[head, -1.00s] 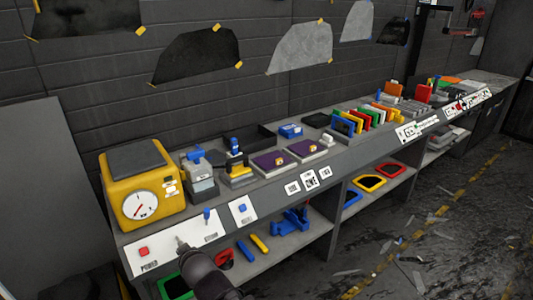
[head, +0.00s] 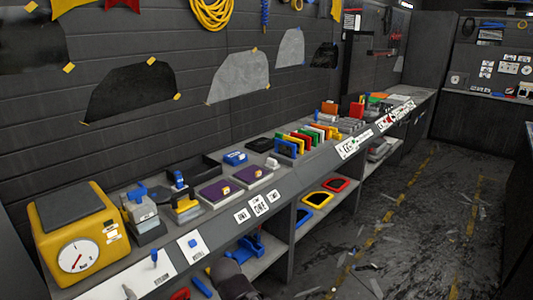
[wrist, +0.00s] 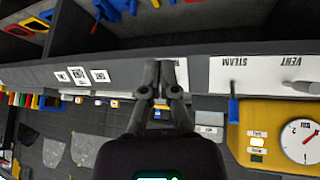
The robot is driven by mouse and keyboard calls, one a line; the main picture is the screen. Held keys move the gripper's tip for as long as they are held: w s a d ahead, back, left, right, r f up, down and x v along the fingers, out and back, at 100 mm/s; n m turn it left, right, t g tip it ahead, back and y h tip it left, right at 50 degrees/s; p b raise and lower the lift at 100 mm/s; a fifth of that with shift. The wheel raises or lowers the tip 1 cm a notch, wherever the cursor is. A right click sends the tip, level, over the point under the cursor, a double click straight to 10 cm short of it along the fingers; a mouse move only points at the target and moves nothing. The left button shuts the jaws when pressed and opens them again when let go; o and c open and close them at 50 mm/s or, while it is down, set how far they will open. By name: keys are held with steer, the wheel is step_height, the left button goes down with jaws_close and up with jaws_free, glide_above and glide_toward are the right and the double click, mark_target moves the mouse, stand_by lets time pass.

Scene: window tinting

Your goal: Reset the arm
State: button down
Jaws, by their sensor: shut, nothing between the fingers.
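My gripper (wrist: 160,95) is in the middle of the wrist view. Its two dark fingers are together with nothing between them. It is in front of the bench's sloped front panel, with a white label card partly hidden behind the fingers. I cannot tell whether it touches the panel. In the head view only a dark rounded part of my arm shows at the bottom edge, and the fingertips cannot be made out there.
A yellow box with a dial (head: 75,245) stands at the bench's left end; it also shows in the wrist view (wrist: 285,130). A blue lever (wrist: 233,103) sticks out near my gripper. Purple pads (head: 220,192) lie farther along.

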steer(key=s+d+f+m+g+h, duration=0.1)
steer(key=d+m+g, duration=0.2)
steer(key=d, duration=1.2)
steer(key=s+d+f+m+g+h, duration=0.1)
steer(key=s+d+m+g, duration=0.1)
steer(key=d, duration=1.3)
steer(key=shift+d+m+g+p, duration=0.25)
steer(key=shift+m+g+p, duration=0.2)
steer(key=shift+m+g, duration=0.3)
